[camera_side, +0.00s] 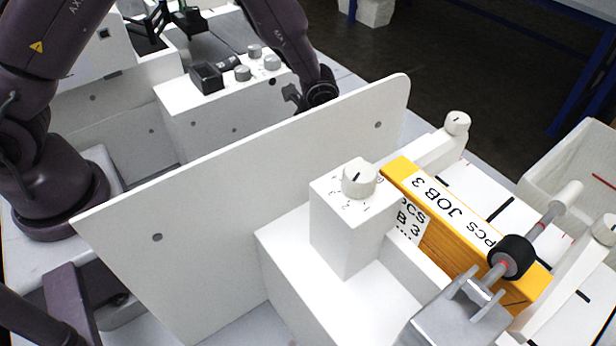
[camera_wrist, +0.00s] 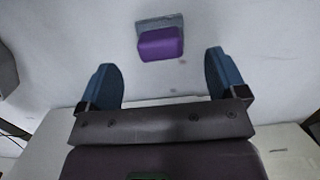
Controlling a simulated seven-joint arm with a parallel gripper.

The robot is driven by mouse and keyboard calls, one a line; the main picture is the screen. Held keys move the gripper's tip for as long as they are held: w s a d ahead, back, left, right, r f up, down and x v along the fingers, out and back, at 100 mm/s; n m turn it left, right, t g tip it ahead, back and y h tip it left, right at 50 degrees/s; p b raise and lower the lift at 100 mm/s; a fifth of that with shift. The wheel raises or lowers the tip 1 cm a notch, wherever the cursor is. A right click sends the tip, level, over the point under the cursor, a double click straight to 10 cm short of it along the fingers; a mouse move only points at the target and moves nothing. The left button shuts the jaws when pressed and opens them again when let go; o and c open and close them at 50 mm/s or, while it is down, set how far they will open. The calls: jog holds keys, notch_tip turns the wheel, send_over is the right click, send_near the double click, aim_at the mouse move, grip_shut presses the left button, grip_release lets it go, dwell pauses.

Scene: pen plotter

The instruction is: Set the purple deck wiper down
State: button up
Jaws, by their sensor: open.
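The purple deck wiper (camera_wrist: 160,43) shows in the wrist view as a purple block with a grey edge behind it, on a pale surface. My gripper (camera_wrist: 160,62) is open, with its two blue fingers spread wide. The wiper lies just beyond the fingertips, roughly centred between them, and neither finger appears to touch it. In the side view my fingers and the wiper are hidden behind the upright white panel (camera_side: 250,190).
Behind the panel stands a white box with grey knobs (camera_side: 272,62) and a black block (camera_side: 207,77). In front are a yellow stack labelled JOB 3 (camera_side: 470,228), a roller shaft with a black wheel (camera_side: 511,256) and a white knob (camera_side: 360,178). A white bin (camera_side: 570,150) is at right.

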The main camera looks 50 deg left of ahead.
jog(key=r, duration=0.5)
jog(key=shift+d+r, duration=0.3)
jog(key=shift+r, duration=0.1)
notch_tip(320, 180, up, 10)
jog(key=s+a+n+t, duration=0.2)
jog(key=a+n, duration=0.1)
jog(key=n, duration=0.2)
jog(key=s+a+r+n+t, duration=0.1)
jog(key=s+a+r+n, duration=0.1)
jog(key=s+r+n, duration=0.4)
jog(key=s+a+r+n+t+h, duration=0.1)
jog(key=s+a+r+n+t, duration=0.1)
jog(key=s+r+n, duration=0.4)
jog(key=s+n, duration=0.1)
jog(key=s, duration=0.2)
jog(key=shift+s+a+r+t, duration=0.2)
jog(key=shift+a+r+t, duration=0.05)
jog(key=shift+a+t, duration=0.05)
